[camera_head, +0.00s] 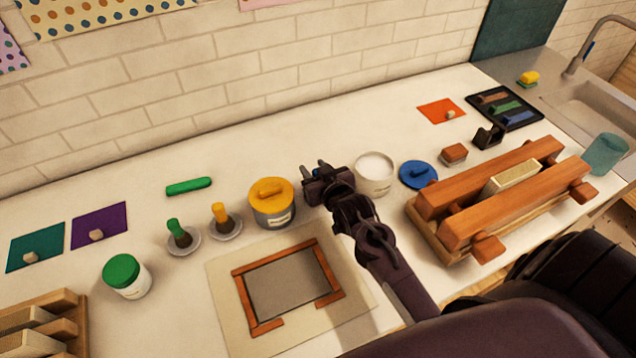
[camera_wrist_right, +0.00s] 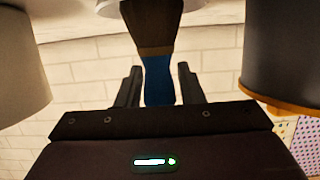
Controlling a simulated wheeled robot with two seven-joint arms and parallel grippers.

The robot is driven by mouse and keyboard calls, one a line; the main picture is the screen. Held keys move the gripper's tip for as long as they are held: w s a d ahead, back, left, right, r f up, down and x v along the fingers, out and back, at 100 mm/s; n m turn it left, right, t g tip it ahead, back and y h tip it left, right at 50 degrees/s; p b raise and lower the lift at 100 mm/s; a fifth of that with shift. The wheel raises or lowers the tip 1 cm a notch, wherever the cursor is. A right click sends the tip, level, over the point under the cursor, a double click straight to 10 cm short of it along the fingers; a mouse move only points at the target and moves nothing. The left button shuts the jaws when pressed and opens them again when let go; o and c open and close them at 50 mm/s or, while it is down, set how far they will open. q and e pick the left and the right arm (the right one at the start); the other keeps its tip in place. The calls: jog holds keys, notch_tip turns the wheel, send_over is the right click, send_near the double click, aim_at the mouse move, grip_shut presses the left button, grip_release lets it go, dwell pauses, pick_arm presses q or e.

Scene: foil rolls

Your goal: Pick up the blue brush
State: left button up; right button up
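The blue brush shows in the right wrist view, its blue handle (camera_wrist_right: 158,80) running between my right gripper's two fingers. Its dark lower part (camera_wrist_right: 152,22) reaches toward a pale saucer (camera_wrist_right: 150,4) at the top edge. My right gripper (camera_wrist_right: 159,75) is open, with a finger on each side of the handle and narrow gaps visible. In the head view, my right gripper (camera_head: 318,172) is between the yellow-lidded jar and the open white jar, and hides the brush. My left gripper is out of view.
The yellow-lidded jar (camera_head: 272,207) stands close left of the gripper and the open white jar (camera_head: 374,177) close right. A wooden frame (camera_head: 325,272) lies in front, and a wooden press (camera_head: 520,210) stands right.

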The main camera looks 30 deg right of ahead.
jog(key=c, duration=0.6)
jog(key=shift+r, duration=0.1)
jog(key=shift+c, duration=0.2)
notch_tip(320, 180, up, 20)
jog(key=b, duration=0.2)
